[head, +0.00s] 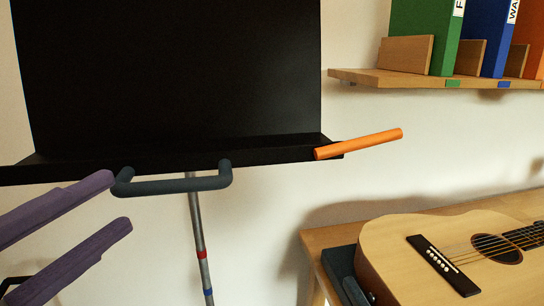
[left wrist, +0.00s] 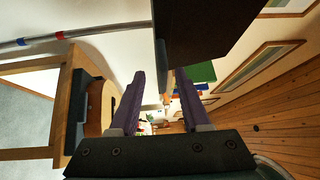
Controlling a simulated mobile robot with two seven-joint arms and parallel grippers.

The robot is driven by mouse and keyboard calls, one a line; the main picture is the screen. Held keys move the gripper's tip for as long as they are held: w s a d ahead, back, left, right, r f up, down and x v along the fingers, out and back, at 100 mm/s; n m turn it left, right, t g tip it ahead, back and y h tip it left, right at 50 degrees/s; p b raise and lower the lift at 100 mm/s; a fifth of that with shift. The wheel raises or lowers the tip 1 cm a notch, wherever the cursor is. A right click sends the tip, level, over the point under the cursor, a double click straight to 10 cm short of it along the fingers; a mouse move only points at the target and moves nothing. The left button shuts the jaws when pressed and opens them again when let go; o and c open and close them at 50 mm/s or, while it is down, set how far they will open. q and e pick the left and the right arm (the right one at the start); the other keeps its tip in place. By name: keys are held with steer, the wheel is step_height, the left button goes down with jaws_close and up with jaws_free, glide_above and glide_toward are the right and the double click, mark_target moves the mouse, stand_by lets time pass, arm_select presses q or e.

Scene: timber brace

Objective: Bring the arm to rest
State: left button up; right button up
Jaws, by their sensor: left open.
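My left gripper (head: 122,202) comes in from the left of the head view, with two purple fingers spread apart and nothing between them. Its upper fingertip appears right beside the left end of a dark grey handle (head: 180,186); I cannot tell whether they touch. The handle is on the front of a black music stand (head: 180,75). In the left wrist view the open fingers (left wrist: 158,78) point away from the camera, with the black panel (left wrist: 205,30) above and to the right. My right gripper is not in view.
An orange rod (head: 358,144) sticks out from the stand's right corner. The stand's pole (head: 199,245) has red and blue bands. A guitar (head: 400,255) lies on a wooden table (head: 318,238) at right. A wall shelf (head: 385,80) holds binders (head: 485,38).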

arm_select(q)
steer(key=s+a+f+n+g+y+p, duration=0.2)
steer(key=a+n+g+y+p, duration=0.5)
steer(key=n, duration=0.7)
steer(key=s+d+r+n+g+p, duration=0.1)
steer(key=s+d+n+g+p, duration=0.25)
steer(key=s, duration=0.35)
steer(key=s+d+n+g+p, duration=0.2)
steer(key=s+n+g+p, duration=0.15)
steer(key=s, duration=0.25)
step_height(320, 180, up, 35)
steer(key=p, duration=3.4)
steer(key=shift+a+m, duration=0.15)
steer(key=shift+m, duration=0.25)
steer(key=shift+s, duration=0.1)
